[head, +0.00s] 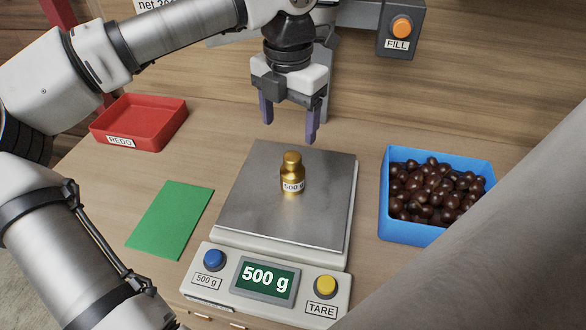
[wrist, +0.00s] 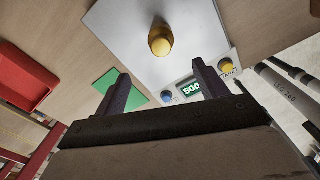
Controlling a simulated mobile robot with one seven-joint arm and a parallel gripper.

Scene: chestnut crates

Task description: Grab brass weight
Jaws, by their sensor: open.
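The brass weight (head: 292,176), labelled 500 g, stands upright on the steel plate of the scale (head: 245,215). The scale's display (head: 265,281) reads 500 g. My gripper (head: 288,135) is open and empty. It hangs above the far part of the plate, apart from the weight. In the wrist view the weight (wrist: 160,40) shows beyond the open fingers (wrist: 160,85), a little above the gap between the fingertips, seen from above. Nothing hides the weight in either view.
A blue crate of chestnuts (head: 383,205) stands right of the scale. A red REDO tray (head: 140,140) and a green mat (head: 170,219) lie to the left. A FILL button box (head: 400,32) is at the back. Blue (head: 213,259) and yellow (head: 326,286) buttons are on the scale's front.

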